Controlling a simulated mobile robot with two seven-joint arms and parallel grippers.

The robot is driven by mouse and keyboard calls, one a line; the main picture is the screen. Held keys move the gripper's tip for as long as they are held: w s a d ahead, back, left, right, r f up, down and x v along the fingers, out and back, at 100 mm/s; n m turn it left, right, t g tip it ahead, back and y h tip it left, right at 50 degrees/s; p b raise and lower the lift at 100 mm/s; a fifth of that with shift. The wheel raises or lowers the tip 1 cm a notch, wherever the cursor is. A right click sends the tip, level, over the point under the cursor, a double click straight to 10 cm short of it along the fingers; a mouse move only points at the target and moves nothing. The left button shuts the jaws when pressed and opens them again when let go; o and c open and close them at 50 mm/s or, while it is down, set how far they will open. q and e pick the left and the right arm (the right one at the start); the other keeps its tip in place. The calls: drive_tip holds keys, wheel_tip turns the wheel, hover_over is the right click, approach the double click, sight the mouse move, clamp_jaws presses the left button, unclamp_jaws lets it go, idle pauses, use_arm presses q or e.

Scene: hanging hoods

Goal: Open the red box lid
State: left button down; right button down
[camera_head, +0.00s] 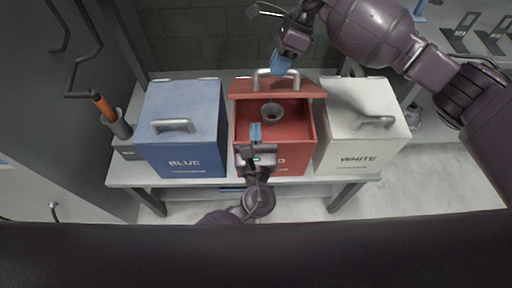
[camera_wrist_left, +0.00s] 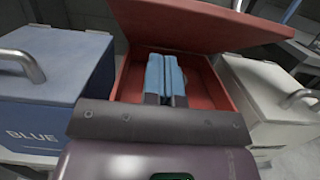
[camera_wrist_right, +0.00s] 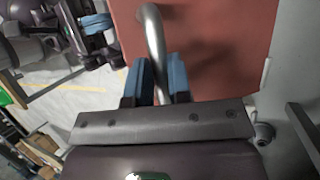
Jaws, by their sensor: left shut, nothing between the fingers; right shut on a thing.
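The red box (camera_head: 300,130) stands between the blue and white boxes. Its red lid (camera_head: 300,88) is raised and tilted back, and the inside shows with a grey round piece (camera_head: 272,112) in it. My right gripper (camera_head: 280,66) is shut on the metal lid handle (camera_head: 262,76); in the right wrist view the blue fingers (camera_wrist_right: 160,80) are on either side of the handle (camera_wrist_right: 154,40). My left gripper (camera_head: 255,134) is shut and empty over the front of the red box. In the left wrist view its blue fingers (camera_wrist_left: 165,76) are together before the opening, below the raised lid (camera_wrist_left: 200,25).
The blue box (camera_head: 185,125) with its lid closed is on the left. The white box (camera_head: 362,125), also closed, is on the right. All stand on a grey bench (camera_head: 125,176). A grey cabinet (camera_head: 50,130) is at the far left, and a tiled wall is behind.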

sight(255, 98)
drive_tip(key=shift+d+f, duration=0.1)
drive_tip(key=shift+f, duration=0.05)
use_arm(q)
drive_tip(key=shift+w+r, duration=1.7)
drive_tip(key=shift+w, duration=0.25)
drive_tip(key=shift+w+r, duration=0.25)
drive_tip(key=shift+r, duration=0.3)
drive_tip(key=shift+w+r, duration=0.15)
drive_tip(key=shift+r, duration=0.05)
use_arm(e)
drive_tip(key=shift+f, duration=0.15)
use_arm(q)
drive_tip(key=shift+w, duration=0.1)
use_arm(e)
drive_tip(key=c, duration=1.2)
unclamp_jaws()
drive_tip(key=shift+o, duration=0.7)
use_arm(q)
drive_tip(key=shift+f, duration=0.1)
use_arm(e)
drive_tip(key=shift+w+r, duration=0.1)
drive_tip(key=shift+r, duration=0.1)
